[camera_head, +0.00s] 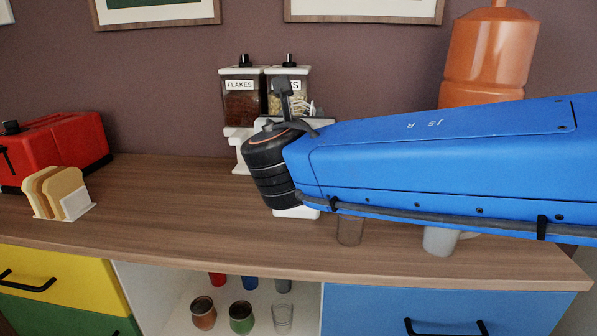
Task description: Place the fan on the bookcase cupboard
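I see no fan in this view. A long cabinet with a wooden top (170,215) has coloured drawers and an open white compartment; I cannot tell whether it is the bookcase cupboard. My blue arm reaches in from the right over the top and ends in a black joint near the middle. A dark grey piece (283,98) rises behind that joint, and I cannot tell what it is. I cannot make out gripper fingers or anything held.
A red toaster (62,150) and a toast rack (62,192) stand at left. Cereal dispensers (242,97) and an orange jug (490,55) stand behind my arm. A grey cup (350,231) and a pale mug (439,240) sit below it. Several cups are in the compartment. The centre-left top is clear.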

